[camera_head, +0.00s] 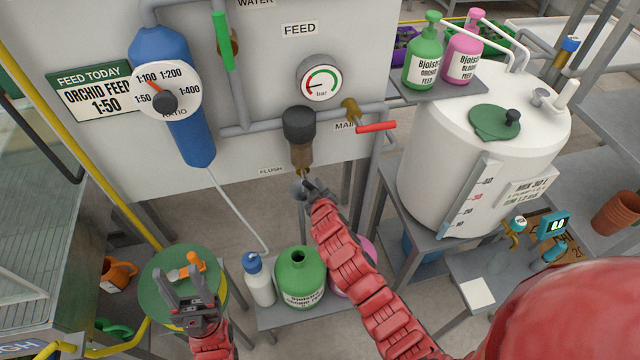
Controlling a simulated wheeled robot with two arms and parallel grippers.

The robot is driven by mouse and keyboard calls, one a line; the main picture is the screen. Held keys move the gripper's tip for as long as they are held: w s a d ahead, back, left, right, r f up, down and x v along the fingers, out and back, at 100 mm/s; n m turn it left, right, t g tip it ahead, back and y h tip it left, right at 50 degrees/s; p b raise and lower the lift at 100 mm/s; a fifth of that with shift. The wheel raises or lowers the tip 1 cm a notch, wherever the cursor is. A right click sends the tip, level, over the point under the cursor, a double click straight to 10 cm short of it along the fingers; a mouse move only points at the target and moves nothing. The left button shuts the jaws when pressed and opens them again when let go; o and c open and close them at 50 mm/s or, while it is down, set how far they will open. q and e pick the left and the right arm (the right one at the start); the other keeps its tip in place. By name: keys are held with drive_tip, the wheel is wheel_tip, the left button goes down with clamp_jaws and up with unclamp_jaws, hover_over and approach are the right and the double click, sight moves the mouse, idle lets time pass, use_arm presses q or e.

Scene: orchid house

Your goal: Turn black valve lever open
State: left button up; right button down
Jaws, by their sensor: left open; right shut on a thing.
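A black-capped filter (299,125) with a brass lower body hangs on the grey panel above the FLUSH label. A small brass fitting shows at its bottom end. My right gripper (309,189) is at that fitting, shut on the black valve lever, which is mostly hidden by the fingers. I cannot tell the lever's angle. My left gripper (184,284) is open and empty, low at the left over a green round lid (154,290), far from the valve.
A red lever (376,127) at MAIN and a green lever (222,40) at WATER are nearby on the pipes. A green feed jug (299,277) and a white bottle (259,282) stand below. A white tank (430,150) is at the right.

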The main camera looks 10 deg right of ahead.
drive_tip(key=shift+s+a+f+m+y+b, duration=0.1)
drive_tip(key=shift+a+f+m+y+b, duration=0.15)
drive_tip(key=shift+a+m+y, duration=0.7)
drive_tip(key=shift+a+f+m+y+b, duration=0.1)
drive_tip(key=shift+a+f+m+y, duration=0.1)
drive_tip(key=shift+a+m+y, duration=0.7)
drive_tip(key=shift+d, duration=0.1)
drive_tip(key=c, duration=0.7)
unclamp_jaws()
drive_tip(key=shift+c, duration=0.2)
drive_tip(key=shift+r, duration=0.1)
drive_tip(key=shift+s, duration=0.1)
drive_tip(key=b+v, duration=0.1)
drive_tip(key=v, duration=1.6)
drive_tip(key=shift+b, duration=0.4)
